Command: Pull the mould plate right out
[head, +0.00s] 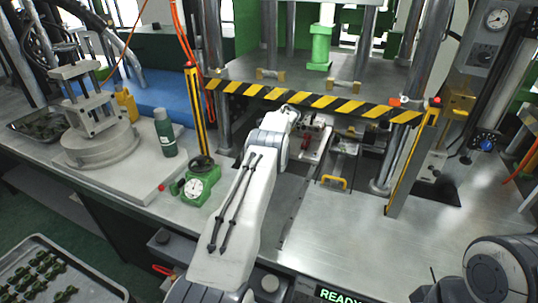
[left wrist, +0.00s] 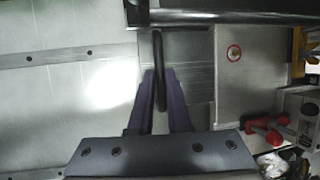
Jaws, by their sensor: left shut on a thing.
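In the left wrist view my left gripper (left wrist: 158,85) is shut on a slim black bar handle (left wrist: 158,45), which runs between the two fingers. The handle meets a dark slab edge (left wrist: 220,18) at the top of that view. This looks like the mould plate's front, but most of it is out of view. In the head view my left arm (head: 265,150) reaches in under the striped press beam. Its fingers, the handle and the mould plate are hidden behind the arm there. My right arm shows at the lower right; its fingers are not seen.
The striped beam (head: 310,101) crosses just above my left arm, between two yellow-and-black posts (head: 194,110). Red-handled clamps (left wrist: 265,130) lie close by. The steel table at the front right (head: 370,235) is clear.

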